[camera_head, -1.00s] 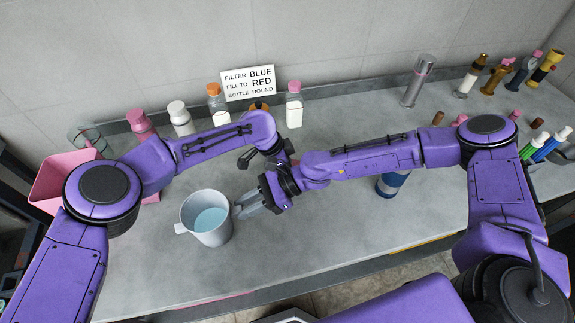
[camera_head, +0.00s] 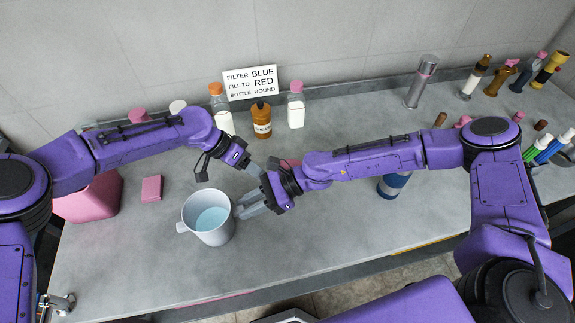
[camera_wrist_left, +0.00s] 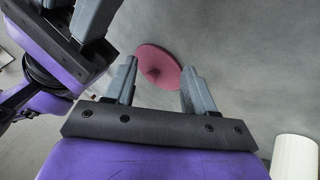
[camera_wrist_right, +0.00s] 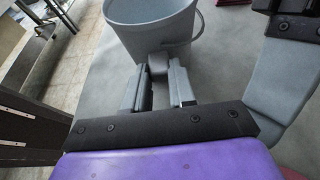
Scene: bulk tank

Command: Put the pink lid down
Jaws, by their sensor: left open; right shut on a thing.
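The pink lid (camera_wrist_left: 158,62), a round disc with a small knob, appears to lie flat on the grey counter in the left wrist view. In the head view only a pink sliver (camera_head: 292,162) shows behind my right wrist, probably the lid. My left gripper (camera_wrist_left: 160,70) is open and empty, with the lid beyond its fingertips; it also shows in the head view (camera_head: 256,170). My right gripper (camera_head: 242,204) is shut on the right-side grip of the grey jug (camera_head: 207,236), which holds bluish liquid. This grip shows between the fingers in the right wrist view (camera_wrist_right: 157,62).
A pink bin (camera_head: 90,200) and a pink block (camera_head: 151,189) are at the left. A brown bottle (camera_head: 262,122) and other bottles stand at the back by a sign (camera_head: 250,83). A blue container (camera_head: 393,185) is behind my right forearm. The counter's front middle is clear.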

